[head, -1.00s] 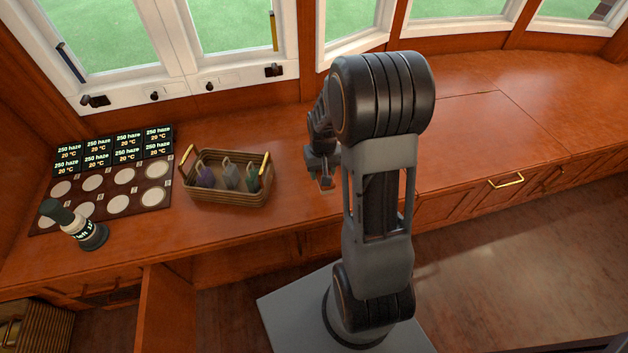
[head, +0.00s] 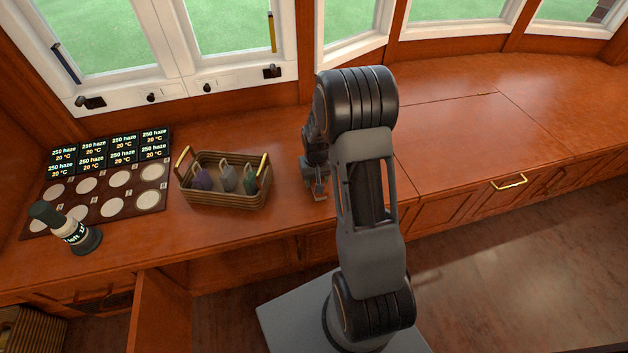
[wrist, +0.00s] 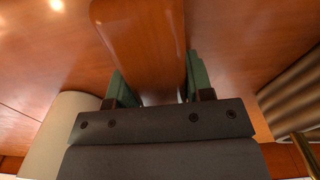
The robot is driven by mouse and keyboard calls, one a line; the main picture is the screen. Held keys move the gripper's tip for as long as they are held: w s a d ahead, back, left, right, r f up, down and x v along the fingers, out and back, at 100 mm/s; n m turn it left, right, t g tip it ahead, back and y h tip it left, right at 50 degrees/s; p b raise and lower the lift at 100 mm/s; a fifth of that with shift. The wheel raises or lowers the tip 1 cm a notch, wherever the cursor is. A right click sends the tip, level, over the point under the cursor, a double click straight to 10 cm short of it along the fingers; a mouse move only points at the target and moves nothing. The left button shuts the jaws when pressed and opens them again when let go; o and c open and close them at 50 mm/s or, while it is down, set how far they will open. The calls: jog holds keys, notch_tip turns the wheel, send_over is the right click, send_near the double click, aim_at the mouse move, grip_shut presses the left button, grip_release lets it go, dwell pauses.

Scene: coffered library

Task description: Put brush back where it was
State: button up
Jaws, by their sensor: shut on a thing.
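My gripper (head: 318,190) is low over the front part of the wooden counter, right of the basket. In the wrist view its two green-padded fingers (wrist: 158,84) are shut on a smooth reddish-brown wooden piece, the brush (wrist: 140,40). In the head view only a small pale bit shows under the fingertips, and my arm hides part of that area. I cannot tell whether the brush touches the counter.
A woven basket (head: 224,200) with gold handles holds purple, grey and green items, close left of my gripper. Further left are a board with round pale pads (head: 120,179), dark label tiles (head: 92,148) and a dark-and-white canister (head: 75,232). The counter (head: 450,115) to the right is clear.

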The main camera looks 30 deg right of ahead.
jog(key=shift+f, duration=0.2)
jog(key=o, duration=1)
jog(key=shift+r, duration=0.1)
notch_tip(320, 180, up, 12)
jog(key=p, duration=0.3)
jog(key=s+a+r+t, duration=0.1)
jog(key=s+a+r, duration=0.2)
jog(key=s+r, duration=0.1)
jog(key=s+a+r+n+t, duration=0.1)
jog(key=s+a+r, duration=0.2)
jog(key=s, duration=0.3)
jog(key=s+a+r+n+t, duration=0.1)
jog(key=s+a+r, duration=0.3)
jog(key=s+r, duration=0.1)
jog(key=shift+s, duration=0.35)
